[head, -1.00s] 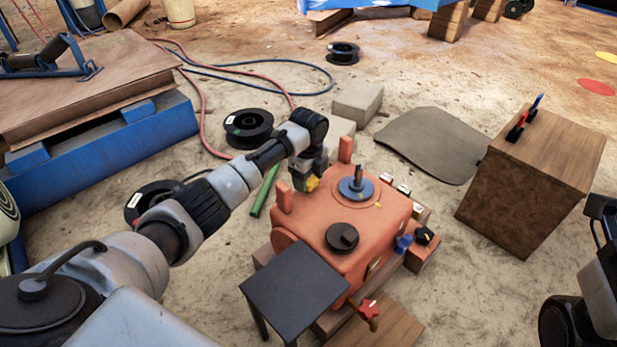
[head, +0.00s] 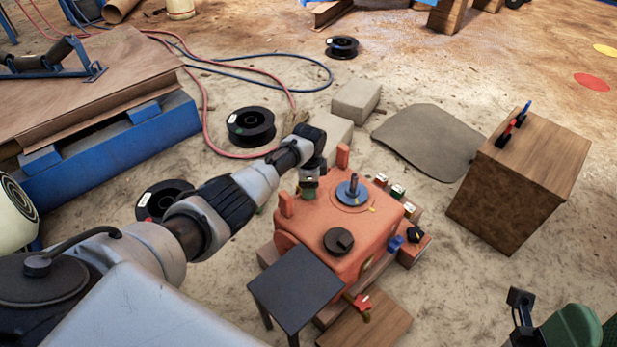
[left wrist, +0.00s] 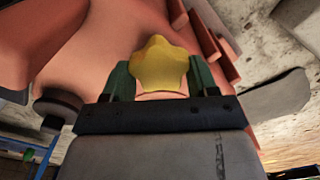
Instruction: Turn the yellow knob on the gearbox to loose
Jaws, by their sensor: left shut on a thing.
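The orange gearbox (head: 355,232) stands on wooden blocks at the middle of the head view. My left gripper (head: 309,191) reaches down to its far left part, next to an orange post. In the left wrist view the yellow knob (left wrist: 158,65), lobed and star-like, sits between the two green fingers of the left gripper (left wrist: 160,82), which is shut on it. The knob is hidden by the gripper in the head view. I cannot read any loose or tight marking. My right gripper's fingers do not show.
On the gearbox stand a blue disc with a shaft (head: 353,190), a dark round cap (head: 338,241) and a blue knob (head: 395,243). A red star knob (head: 361,302) is at its front. A black stool (head: 295,288) is close by. A wooden box (head: 530,175) stands right.

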